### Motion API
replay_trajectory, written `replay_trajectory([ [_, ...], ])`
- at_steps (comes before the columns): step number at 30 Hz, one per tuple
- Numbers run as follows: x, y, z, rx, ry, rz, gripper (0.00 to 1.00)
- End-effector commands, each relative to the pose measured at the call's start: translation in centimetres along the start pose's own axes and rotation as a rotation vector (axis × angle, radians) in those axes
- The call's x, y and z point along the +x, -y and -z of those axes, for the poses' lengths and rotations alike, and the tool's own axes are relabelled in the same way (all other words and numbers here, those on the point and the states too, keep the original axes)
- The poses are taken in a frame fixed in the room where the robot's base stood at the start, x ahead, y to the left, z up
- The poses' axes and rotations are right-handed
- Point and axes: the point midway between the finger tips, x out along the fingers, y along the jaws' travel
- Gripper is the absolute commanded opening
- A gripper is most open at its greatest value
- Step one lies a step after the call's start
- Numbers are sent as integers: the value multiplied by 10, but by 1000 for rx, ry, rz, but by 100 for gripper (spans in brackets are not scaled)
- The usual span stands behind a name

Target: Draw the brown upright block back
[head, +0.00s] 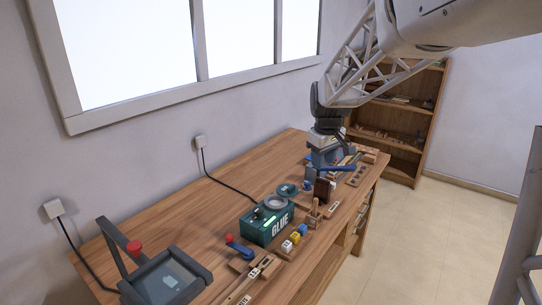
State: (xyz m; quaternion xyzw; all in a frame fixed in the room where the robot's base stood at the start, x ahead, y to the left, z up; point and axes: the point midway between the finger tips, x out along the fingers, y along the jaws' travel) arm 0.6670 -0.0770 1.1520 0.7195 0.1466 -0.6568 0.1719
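A dark brown upright block (322,190) stands near the front edge of the wooden workbench, right of the green glue box. My arm comes down from the upper right, and my gripper (328,146) is low over the far right part of the bench, above and behind the brown block in the picture. It overlaps a blue-grey tool there, so its fingertips are hard to make out. I cannot tell whether it is open or shut, or whether it touches anything. No grip on the brown block shows.
A green glue box (267,223) with a grey ring on top stands mid-bench. The bench's back left surface (185,213) is mostly clear apart from a cable.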

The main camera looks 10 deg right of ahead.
Motion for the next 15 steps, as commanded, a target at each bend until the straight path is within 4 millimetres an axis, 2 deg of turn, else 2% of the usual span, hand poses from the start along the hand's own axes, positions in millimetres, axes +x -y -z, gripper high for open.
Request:
replay_trajectory([
  [3, 14, -21, 21, -35, 11, 7, 39],
  [15, 67, -86, 81, -158, 39, 30, 39],
])
